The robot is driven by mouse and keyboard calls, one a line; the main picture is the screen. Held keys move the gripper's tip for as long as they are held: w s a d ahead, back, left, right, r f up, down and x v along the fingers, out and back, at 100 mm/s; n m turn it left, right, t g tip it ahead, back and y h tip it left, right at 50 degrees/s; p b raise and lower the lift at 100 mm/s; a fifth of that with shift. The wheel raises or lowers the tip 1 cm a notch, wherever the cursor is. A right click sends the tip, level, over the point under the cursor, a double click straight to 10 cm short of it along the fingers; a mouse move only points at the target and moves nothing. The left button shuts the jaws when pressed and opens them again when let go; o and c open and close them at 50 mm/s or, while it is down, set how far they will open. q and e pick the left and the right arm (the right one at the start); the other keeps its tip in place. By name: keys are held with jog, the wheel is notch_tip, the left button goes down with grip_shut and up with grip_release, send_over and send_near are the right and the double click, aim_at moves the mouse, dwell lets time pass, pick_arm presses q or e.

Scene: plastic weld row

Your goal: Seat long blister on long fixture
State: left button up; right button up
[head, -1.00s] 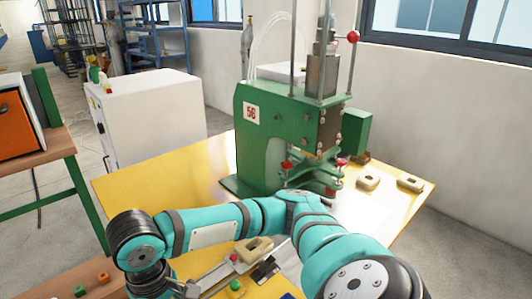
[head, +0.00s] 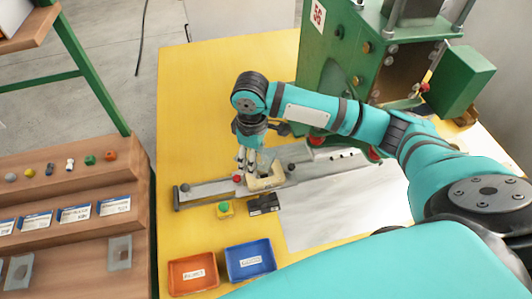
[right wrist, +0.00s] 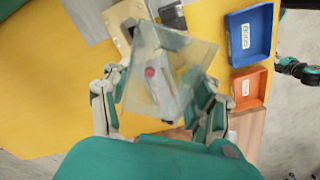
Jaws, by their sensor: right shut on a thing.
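My right gripper (head: 250,167) points down over the metal slide, beside the beige fixture block (head: 268,182). In the right wrist view its two fingers (right wrist: 158,112) stand apart and are shut on a clear plastic blister (right wrist: 178,55). The blister is a thin see-through sheet, tilted in the picture; the slide's red knob shows through it. In the head view the blister is too faint to make out. Something that appears to be my left gripper shows small at the right edge of the wrist view.
The metal slide (head: 205,190) runs toward the green press (head: 345,60). The yellow table (head: 200,120) is clear behind the slide.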

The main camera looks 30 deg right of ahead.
jog(key=w+d+f+n, duration=0.1)
jog(key=f+n, duration=0.1)
jog(key=f, duration=0.1)
jog(key=w+d+f+n, duration=0.1)
jog(key=d+f+n, duration=0.1)
jog(key=f+n, duration=0.1)
jog(key=w+d+f+n+p, duration=0.1)
jog(key=f+n, duration=0.1)
jog(key=f, duration=0.2)
jog(key=shift+w+d+f+n, duration=0.15)
jog(key=shift+w+n, duration=0.05)
jog(key=shift+n, duration=0.2)
jog(key=shift+f+b, duration=0.85)
jog(key=shift+b, duration=0.05)
jog(key=shift+f, duration=0.55)
jog(key=shift+p, duration=0.65)
jog(key=shift+f, duration=0.4)
jog(key=shift+r, duration=0.15)
dwell(0.5)
